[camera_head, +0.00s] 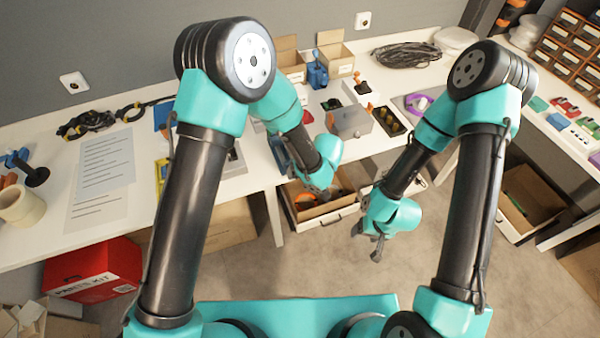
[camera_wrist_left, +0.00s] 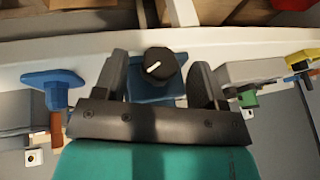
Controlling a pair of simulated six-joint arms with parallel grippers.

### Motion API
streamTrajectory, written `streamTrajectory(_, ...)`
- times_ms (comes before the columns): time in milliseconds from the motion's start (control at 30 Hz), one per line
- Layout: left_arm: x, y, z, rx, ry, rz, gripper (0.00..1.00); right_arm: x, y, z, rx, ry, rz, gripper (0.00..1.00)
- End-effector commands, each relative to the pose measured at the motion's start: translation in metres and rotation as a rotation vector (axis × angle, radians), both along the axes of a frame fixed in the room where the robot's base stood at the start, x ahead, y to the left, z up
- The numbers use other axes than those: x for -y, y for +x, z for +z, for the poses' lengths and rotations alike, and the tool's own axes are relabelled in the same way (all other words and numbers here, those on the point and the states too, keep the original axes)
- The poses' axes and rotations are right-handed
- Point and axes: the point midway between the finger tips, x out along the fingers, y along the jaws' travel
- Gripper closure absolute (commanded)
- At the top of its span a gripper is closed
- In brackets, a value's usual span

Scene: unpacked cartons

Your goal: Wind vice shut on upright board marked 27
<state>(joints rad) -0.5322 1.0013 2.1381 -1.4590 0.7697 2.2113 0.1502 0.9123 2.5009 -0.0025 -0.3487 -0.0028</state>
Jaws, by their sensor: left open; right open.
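In the left wrist view, a dark round knob with a white line (camera_wrist_left: 153,66) sits on a blue block (camera_wrist_left: 150,90) at the white table edge; I take this to be the vice. My left gripper (camera_wrist_left: 158,75) is open, one finger on each side of the knob; contact cannot be told. In the head view a blue body (camera_head: 279,152) shows at the table's front edge, partly behind my left arm. My right gripper (camera_head: 375,246) is open and empty, in front of the table over the floor. I cannot make out the board marked 27.
A blue-handled piece (camera_wrist_left: 52,84) and a grey block with a green part (camera_wrist_left: 248,98) flank my left gripper. An open drawer (camera_head: 325,208) holds items below the table edge. A grey box (camera_head: 350,121) stands farther back. Open floor lies around my right gripper.

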Motion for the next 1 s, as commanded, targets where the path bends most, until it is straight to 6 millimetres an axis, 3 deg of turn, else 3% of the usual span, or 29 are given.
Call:
streamTrajectory(400, -0.0033, 0.0026, -0.0088, 0.0, -0.001, -0.001, 0.36, 0.0, 0.0, 0.0, 0.0, 0.0, 0.0, 0.35)
streamTrajectory(900, -0.0032, 0.0027, -0.0085, 0.0, -0.001, -0.001, 0.82, 0.0, 0.0, 0.0, 0.0, 0.0, 0.0, 0.35)
streamTrajectory(1000, -0.0031, 0.0027, -0.0085, 0.0, 0.0, -0.001, 0.85, 0.0, 0.0, 0.0, 0.0, 0.0, 0.0, 0.35)
